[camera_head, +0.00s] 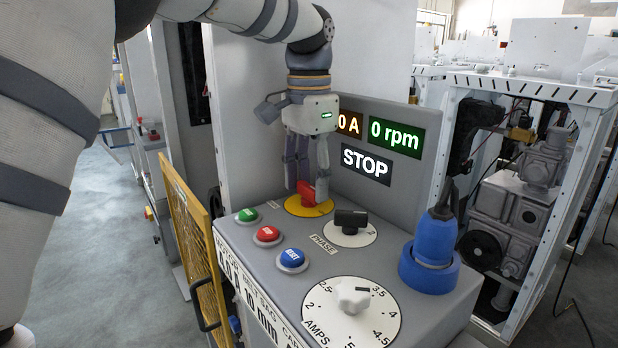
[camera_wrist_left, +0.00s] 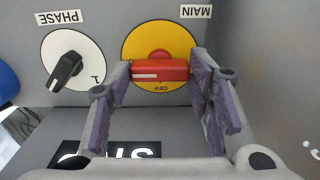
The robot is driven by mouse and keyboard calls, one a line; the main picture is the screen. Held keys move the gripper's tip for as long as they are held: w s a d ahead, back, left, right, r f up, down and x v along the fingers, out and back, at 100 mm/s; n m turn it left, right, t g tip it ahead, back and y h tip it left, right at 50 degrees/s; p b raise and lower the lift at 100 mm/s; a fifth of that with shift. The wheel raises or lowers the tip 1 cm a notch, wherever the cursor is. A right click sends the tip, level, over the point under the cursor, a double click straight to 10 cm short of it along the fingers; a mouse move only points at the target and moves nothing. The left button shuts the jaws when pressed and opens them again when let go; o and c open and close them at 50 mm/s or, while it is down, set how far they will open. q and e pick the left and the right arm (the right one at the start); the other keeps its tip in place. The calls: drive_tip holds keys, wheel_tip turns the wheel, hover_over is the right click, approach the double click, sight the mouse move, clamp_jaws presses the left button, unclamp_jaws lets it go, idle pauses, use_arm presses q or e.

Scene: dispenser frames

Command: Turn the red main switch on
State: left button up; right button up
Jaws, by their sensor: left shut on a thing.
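The red main switch (camera_head: 307,193) sits on a yellow round plate (camera_head: 293,207) at the back of the grey control panel. In the left wrist view the red handle (camera_wrist_left: 160,70) lies crosswise on its yellow plate (camera_wrist_left: 150,40), with "OFF" printed beside it and a "MAIN" label above. My left gripper (camera_head: 305,180) reaches down from above and is shut on the red handle, with one finger at each end of it (camera_wrist_left: 160,72). The display (camera_head: 366,162) behind reads "STOP". My right gripper is not in view.
A black PHASE knob (camera_head: 351,219) stands right beside the main switch. Green (camera_head: 247,215), red (camera_head: 267,235) and blue (camera_head: 291,259) buttons are at the front left. A white AMPS dial (camera_head: 352,296) and a blue plug (camera_head: 433,248) are at the right. The back panel rises close behind.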

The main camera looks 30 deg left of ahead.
sight(309, 185)
use_arm(q)
drive_tip(key=o, duration=1.1)
drive_tip(key=shift+o, duration=0.2)
wheel_tip(309, 185, up, 12)
